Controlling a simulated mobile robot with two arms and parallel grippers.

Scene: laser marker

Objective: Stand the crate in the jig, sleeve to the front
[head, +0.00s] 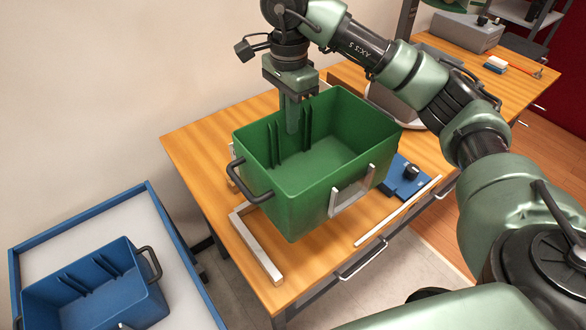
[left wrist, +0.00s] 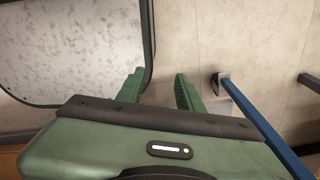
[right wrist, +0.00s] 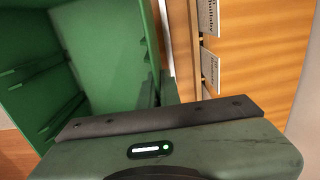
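The green crate (head: 285,198) is upright over the wooden table, with a black handle (head: 250,182) on its left end and inner ribs. A pale metal sleeve (head: 351,191) is on its near right side. A grey L-shaped jig piece (head: 254,246) lies on the table at its left; the crate hides part of the area beneath, so I cannot tell whether it touches the table. My right gripper (head: 294,118) is shut on the crate's far wall, one finger inside; the crate also fills the left of the right wrist view (right wrist: 100,50). My left gripper (left wrist: 157,90) is open and empty.
A blue crate (head: 95,285) stands in a blue-rimmed tray (head: 82,217) at lower left. A blue device with a black knob (head: 404,176) and a pale bar (head: 398,211) lie right of the green crate. A grey box (head: 466,33) is on the far bench.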

